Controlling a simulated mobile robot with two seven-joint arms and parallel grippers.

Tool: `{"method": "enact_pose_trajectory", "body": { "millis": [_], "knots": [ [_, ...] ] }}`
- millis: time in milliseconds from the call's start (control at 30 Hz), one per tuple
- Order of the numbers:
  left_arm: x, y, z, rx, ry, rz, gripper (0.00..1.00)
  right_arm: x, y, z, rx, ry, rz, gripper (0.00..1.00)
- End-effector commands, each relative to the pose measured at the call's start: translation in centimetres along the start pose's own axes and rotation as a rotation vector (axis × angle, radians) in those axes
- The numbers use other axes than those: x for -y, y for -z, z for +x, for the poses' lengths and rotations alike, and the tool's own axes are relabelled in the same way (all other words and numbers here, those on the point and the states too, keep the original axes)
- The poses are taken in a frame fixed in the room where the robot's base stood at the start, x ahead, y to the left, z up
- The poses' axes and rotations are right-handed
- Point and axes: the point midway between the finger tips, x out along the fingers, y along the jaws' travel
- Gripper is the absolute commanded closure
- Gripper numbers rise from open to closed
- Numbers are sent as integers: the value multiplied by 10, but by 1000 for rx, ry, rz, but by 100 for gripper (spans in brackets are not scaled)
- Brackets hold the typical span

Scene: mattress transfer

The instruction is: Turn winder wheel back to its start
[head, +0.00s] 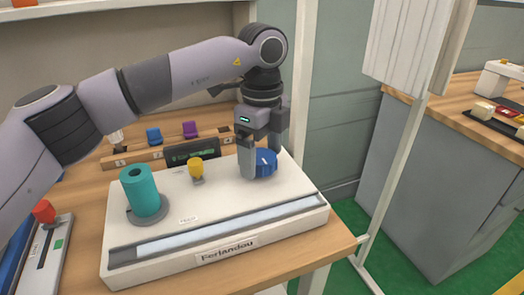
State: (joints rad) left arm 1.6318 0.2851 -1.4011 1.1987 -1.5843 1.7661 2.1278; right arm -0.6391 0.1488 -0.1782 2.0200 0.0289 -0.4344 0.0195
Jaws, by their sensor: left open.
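The white winder device (215,225), labelled "Ferlandou", lies on the wooden table. A blue wheel (265,163) with a white mark sits near its right end. A teal cylinder (144,191) stands on a grey round base at its left. A small yellow knob (196,166) is between them. My left gripper (260,160) points down at the blue wheel. One finger is at the wheel's left side and hides part of it. The gripper is open; whether the fingers touch the wheel I cannot tell. My right gripper is not in view.
Behind the device is a wooden rack (125,158) with blue and purple pieces and a small dark display (192,151). A lever box with a red knob (44,211) is at left. A pale post (398,170) and grey cabinet (430,190) stand at right.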

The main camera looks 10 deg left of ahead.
Motion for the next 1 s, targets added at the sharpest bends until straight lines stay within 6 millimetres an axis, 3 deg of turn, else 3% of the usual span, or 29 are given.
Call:
{"method": "enact_pose_trajectory", "body": {
  "millis": [300,500,1000],
  "knots": [
    [1,0,-47,0,5,-1,14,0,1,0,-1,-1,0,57],
    [0,0,-68,0,3,-1,14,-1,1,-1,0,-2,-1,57],
    [0,0,-71,-1,2,-1,14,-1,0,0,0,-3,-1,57]
  ]
}}
